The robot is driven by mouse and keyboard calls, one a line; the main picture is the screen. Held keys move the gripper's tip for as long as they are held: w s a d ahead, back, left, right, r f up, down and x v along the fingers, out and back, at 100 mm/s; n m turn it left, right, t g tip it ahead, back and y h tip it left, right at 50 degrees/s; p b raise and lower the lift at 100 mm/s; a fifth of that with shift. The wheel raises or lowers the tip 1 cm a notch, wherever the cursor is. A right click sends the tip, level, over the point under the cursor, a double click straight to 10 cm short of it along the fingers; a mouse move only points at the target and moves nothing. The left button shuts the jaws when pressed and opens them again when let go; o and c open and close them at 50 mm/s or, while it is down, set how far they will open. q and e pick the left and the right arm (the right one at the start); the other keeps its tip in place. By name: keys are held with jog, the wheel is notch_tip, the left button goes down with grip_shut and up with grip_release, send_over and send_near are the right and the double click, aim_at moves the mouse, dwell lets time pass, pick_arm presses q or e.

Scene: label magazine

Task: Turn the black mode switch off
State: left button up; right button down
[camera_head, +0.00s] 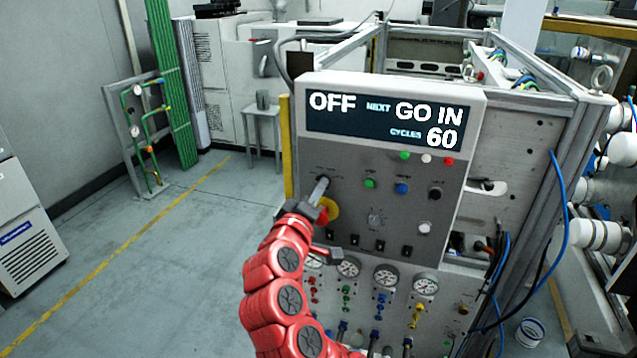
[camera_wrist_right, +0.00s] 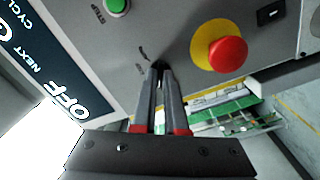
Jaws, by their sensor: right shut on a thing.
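The grey control panel (camera_head: 340,230) has a display (camera_head: 385,122) at its top that reads OFF, NEXT GO IN, CYCLES 60. My right gripper (camera_head: 319,190) is at the panel's upper left, with its fingers pointing at the face. It is shut on the black mode switch (camera_wrist_right: 158,65), which shows as a small dark part between the fingertips in the right wrist view. The fingers mostly hide the switch, so its exact angle is hard to tell. My left gripper is not in view.
A red emergency stop button (camera_wrist_right: 228,53) on a yellow disc sits close beside the fingers. A green button (camera_wrist_right: 117,5) is also near. Further right are a blue button (camera_head: 402,189) and other knobs. Gauges (camera_head: 386,276) and valves line the panel below.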

jog(key=shift+n+p, duration=0.3)
jog(key=shift+n, duration=0.4)
jog(key=c, duration=1)
grip_release()
jog(key=shift+o, duration=0.2)
jog(key=b+v, duration=0.3)
jog(key=v, duration=1.4)
jog(key=shift+s+b, duration=0.2)
jog(key=shift+b, duration=0.15)
